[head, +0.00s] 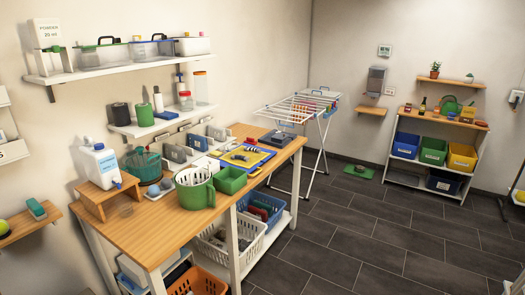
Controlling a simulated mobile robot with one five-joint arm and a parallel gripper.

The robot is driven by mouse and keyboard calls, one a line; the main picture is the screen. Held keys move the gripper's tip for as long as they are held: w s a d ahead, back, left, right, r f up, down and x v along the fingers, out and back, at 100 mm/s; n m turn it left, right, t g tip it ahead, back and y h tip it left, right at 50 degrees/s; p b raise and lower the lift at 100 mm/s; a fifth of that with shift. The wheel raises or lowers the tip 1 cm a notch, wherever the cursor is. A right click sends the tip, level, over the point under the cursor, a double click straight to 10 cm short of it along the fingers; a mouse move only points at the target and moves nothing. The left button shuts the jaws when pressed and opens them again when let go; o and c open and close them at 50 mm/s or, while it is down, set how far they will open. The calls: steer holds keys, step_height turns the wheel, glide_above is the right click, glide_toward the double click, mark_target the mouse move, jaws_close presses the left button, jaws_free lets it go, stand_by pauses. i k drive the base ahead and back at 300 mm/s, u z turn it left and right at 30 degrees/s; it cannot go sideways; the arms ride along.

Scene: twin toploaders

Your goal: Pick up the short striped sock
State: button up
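I cannot pick out the short striped sock with certainty. A small dark-and-light item (239,157) lies on the blue and yellow mats on the wooden workbench (135,225), but it is too small to identify. Folded cloth-like items in red and dark colours sit in the blue basket (277,222) under the bench. The white basket (212,262) on the lower shelf also holds cloth-like items, partly hidden by its rim. My gripper is not in view.
Green containers (195,195) and a white jug (100,165) stand on the bench. A drying rack (322,150) stands beyond it. A shelf unit with coloured bins (433,150) is at the back right. The dark tiled floor (370,240) is mostly clear.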

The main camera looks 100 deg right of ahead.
mark_target(246, 149)
steer(key=k, duration=1.75)
steer(key=z, duration=2.05)
steer(key=i, duration=0.95)
